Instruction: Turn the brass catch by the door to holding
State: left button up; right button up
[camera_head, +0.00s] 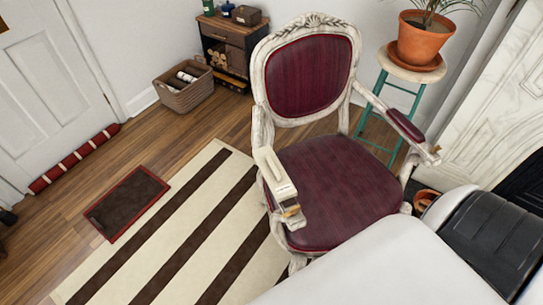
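The white panelled door (42,88) stands at the left edge, cut off by the frame. I cannot make out a brass catch on the visible part of it or on the wall beside it. Neither of my grippers can be made out in the head view. A small brass-coloured piece (291,210) shows at the front of the chair's left armrest; I cannot tell what it is.
A maroon armchair (335,180) fills the middle. A striped rug (185,235), dark mat (127,203) and red draught stopper (75,158) lie on the floor. Behind are a basket (185,95), a cabinet (228,45) and a potted plant (424,42) on a teal-legged stool (412,72).

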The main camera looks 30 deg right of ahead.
aim_at(294, 210)
jog(key=z, duration=1.55)
